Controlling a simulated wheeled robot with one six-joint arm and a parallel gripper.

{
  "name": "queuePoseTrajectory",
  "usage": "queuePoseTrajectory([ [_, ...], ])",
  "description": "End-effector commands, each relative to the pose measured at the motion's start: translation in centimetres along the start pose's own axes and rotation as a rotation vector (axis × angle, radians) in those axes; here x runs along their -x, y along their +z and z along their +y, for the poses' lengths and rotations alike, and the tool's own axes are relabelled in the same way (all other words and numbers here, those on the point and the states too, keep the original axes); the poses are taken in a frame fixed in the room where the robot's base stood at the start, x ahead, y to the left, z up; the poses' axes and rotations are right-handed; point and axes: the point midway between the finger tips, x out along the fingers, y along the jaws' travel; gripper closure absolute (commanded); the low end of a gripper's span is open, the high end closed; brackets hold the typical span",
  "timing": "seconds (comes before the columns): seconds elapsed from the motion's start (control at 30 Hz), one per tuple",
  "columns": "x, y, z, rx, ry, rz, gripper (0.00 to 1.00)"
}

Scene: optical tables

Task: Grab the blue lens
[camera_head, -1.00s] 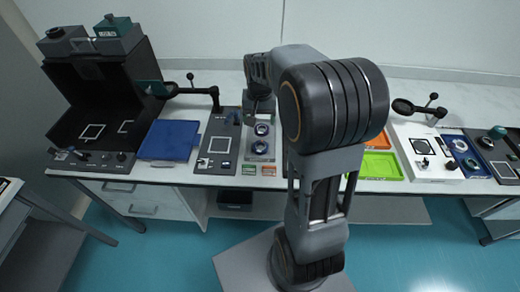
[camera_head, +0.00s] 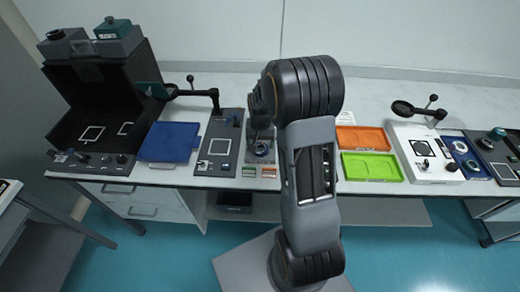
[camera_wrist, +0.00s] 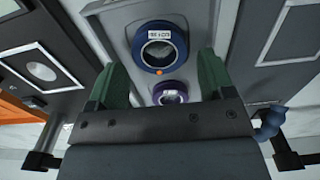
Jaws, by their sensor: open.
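The blue lens (camera_wrist: 160,46) is a dark blue ring with a white label, on a grey tray (camera_wrist: 118,20) in the wrist view. In the head view a lens ring (camera_head: 262,149), which appears to be the same one, shows near the tray's front. A purple lens (camera_wrist: 170,94) lies beside it, partly hidden by my gripper. My gripper (camera_wrist: 160,66) is open, with green fingers spread to either side of the lenses. It holds nothing. The blue lens lies just beyond the fingertips. My arm hides most of the gripper in the head view.
A dark panel (camera_head: 219,146) and a blue tray (camera_head: 170,142) stand left of the lens tray. Orange (camera_head: 360,139) and green (camera_head: 371,167) trays are to the right. A post with a side arm (camera_head: 215,100) stands behind the dark panel. A blue knob (camera_wrist: 270,122) is close to my gripper.

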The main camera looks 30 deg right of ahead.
Motion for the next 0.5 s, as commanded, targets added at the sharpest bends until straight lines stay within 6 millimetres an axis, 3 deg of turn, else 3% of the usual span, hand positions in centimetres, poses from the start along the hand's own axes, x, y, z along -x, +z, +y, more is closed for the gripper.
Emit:
queuePoseTrajectory([
  [0.2,-2.3,0.0,0.0,0.0,0.0,-0.001,0.25],
  [0.5,-2.7,0.0,0.0,0.0,0.0,0.001,0.25],
])
